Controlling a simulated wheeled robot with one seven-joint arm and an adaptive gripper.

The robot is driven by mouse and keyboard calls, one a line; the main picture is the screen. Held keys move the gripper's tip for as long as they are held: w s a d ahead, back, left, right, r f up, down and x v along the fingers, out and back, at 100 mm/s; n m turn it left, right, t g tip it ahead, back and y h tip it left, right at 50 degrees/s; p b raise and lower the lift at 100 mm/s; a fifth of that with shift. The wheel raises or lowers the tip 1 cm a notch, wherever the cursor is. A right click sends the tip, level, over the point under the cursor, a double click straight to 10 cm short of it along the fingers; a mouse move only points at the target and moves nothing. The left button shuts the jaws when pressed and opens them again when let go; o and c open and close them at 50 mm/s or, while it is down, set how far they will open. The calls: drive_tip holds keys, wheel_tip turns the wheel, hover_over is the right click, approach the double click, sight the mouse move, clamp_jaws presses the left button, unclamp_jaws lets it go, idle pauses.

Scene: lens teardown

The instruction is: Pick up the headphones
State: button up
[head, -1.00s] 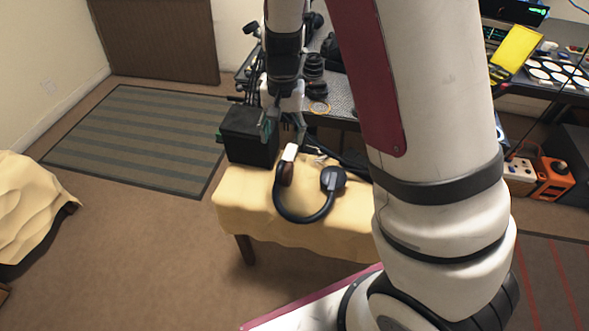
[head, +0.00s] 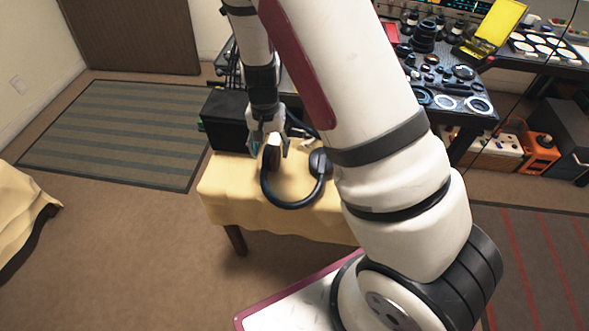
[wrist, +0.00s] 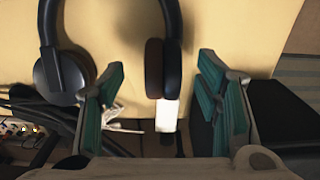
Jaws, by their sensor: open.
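The dark headphones (head: 290,205) lie on the yellow-covered table (head: 225,195), with the curved band toward the front edge. In the wrist view one ear cup (wrist: 163,70), with a brown pad, lies between my open fingers, and the other ear cup (wrist: 62,76) lies to the left, outside them. My gripper (head: 269,150) is open and points down over the brown-padded cup; it also shows in the wrist view (wrist: 165,105) with teal finger pads. A white piece (wrist: 167,116) sits at the end of that cup. I cannot tell whether the fingers touch the headphones.
Dark cables (wrist: 30,105) lie behind the headphones. A dark bench (head: 470,112) with lens parts stands at the back right. The cloth in front is clear.

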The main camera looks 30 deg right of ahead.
sight(269, 157)
wheel_tip(269, 157, down, 4)
drive_tip(key=shift+w+a+f+b, duration=0.1)
drive_tip(key=shift+w+a+b, duration=0.05)
drive_tip(key=shift+b, duration=0.3)
clamp_jaws()
